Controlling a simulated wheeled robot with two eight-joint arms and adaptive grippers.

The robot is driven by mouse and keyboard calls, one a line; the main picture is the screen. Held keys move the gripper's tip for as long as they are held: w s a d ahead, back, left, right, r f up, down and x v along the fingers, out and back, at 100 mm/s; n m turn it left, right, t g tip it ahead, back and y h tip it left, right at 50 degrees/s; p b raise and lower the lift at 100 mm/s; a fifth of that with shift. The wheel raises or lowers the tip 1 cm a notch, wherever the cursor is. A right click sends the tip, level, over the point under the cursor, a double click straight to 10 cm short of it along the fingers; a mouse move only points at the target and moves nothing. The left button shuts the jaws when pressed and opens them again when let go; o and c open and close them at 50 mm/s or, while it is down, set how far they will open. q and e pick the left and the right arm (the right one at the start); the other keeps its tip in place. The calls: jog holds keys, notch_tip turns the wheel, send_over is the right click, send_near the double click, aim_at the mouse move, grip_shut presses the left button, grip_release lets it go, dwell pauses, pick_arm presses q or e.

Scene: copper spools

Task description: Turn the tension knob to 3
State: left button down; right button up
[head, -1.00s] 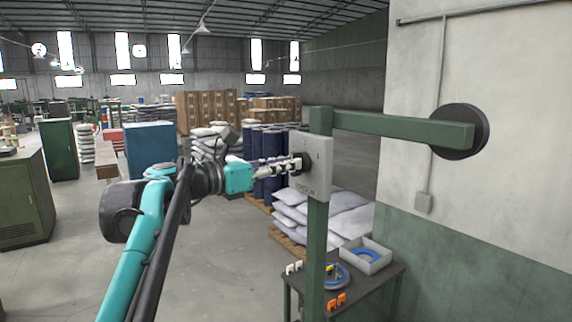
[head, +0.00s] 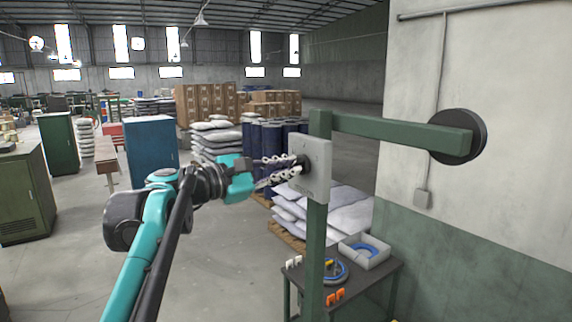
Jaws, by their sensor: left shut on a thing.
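The dark tension knob (head: 306,165) sticks out from the left face of a light grey panel box (head: 319,178) on a green post. My left gripper (head: 298,168) reaches in from the left, its two chain-like fingers one above the other. The fingertips are at the knob and shut on it, partly covering it. The markings on the panel are too small and oblique to read, so I cannot tell the knob's setting. My right gripper is not in view.
The green post (head: 316,250) has a crossbar (head: 395,127) running right to a dark round disc (head: 458,136) by the wall. A low dark table (head: 378,277) with a grey bin (head: 364,252) stands behind the post. Pale sacks (head: 335,210) lie behind. The floor at left is open.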

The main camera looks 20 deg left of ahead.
pick_arm(q)
jog(key=shift+m, duration=1.6)
jog(key=c, duration=1.6)
grip_release()
jog(key=shift+o, duration=0.2)
jog(key=shift+s, duration=0.1)
jog(key=v, duration=1.2)
jog(key=shift+f, duration=0.1)
